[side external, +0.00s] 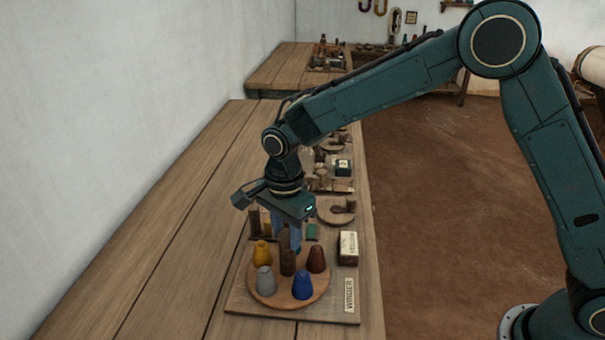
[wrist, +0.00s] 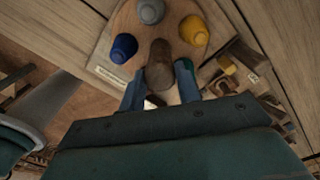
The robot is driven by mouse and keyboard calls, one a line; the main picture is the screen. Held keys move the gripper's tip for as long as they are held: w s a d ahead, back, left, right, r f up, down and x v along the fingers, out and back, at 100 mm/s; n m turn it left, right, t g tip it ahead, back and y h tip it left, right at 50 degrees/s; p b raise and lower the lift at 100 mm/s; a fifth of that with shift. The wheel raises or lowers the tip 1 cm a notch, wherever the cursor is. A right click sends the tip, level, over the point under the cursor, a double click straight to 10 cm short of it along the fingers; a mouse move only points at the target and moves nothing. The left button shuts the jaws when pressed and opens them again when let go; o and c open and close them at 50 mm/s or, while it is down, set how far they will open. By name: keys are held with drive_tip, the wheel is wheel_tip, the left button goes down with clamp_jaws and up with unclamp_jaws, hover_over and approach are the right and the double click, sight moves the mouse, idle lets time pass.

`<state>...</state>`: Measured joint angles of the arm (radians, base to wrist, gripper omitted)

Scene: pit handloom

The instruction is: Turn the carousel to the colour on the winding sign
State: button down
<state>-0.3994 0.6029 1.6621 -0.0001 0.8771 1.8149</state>
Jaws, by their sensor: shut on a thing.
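The carousel (side external: 262,294) is a round wooden disc on a board, with a brown post (side external: 287,261) standing up from it. Around the post stand a yellow cone (side external: 262,253), a grey cone (side external: 264,280), a blue cone (side external: 302,285) and a dark brown cone (side external: 316,260).
A label reading WINDER (side external: 350,295) lies at the board's right front. A small green patch (side external: 312,231) shows behind the carousel. Other small fixtures (side external: 337,209) line the bench farther back. The bench (side external: 170,270) is bare on the left, with a wall beyond.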

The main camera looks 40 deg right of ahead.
drive_tip(key=shift+r, duration=0.1)
drive_tip(key=c, duration=1)
unclamp_jaws()
drive_tip(key=shift+r, duration=0.1)
wheel_tip(320, 180, up, 14)
drive_tip(key=shift+f, duration=0.2)
